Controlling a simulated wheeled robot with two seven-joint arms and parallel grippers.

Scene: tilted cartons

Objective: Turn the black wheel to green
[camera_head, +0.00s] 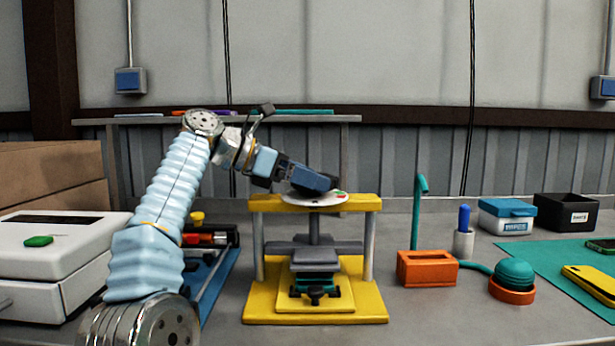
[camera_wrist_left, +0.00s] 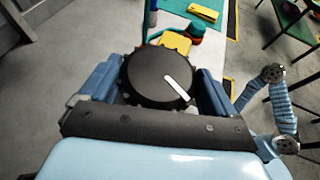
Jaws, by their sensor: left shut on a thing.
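The black wheel (camera_wrist_left: 150,72) shows in the left wrist view as a round knob with a white pointer bar (camera_wrist_left: 178,88) slanting toward the lower right. My left gripper (camera_head: 318,184) is on top of the yellow stand (camera_head: 260,203), and its fingers are shut on the wheel from both sides. In the head view the gripper hides most of the wheel. A white dial plate (camera_head: 308,201) lies under it, with small red and green marks at its right side. I cannot tell which colour the pointer faces. My right gripper is not in view.
A white box (camera_head: 50,240) stands at the left, with a blue tray (camera_head: 218,282) beside it. Right of the stand are an orange block (camera_head: 427,269), a teal dome (camera_head: 515,272) and a cup with a blue handle (camera_head: 464,243). A shelf (camera_head: 240,119) runs behind.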

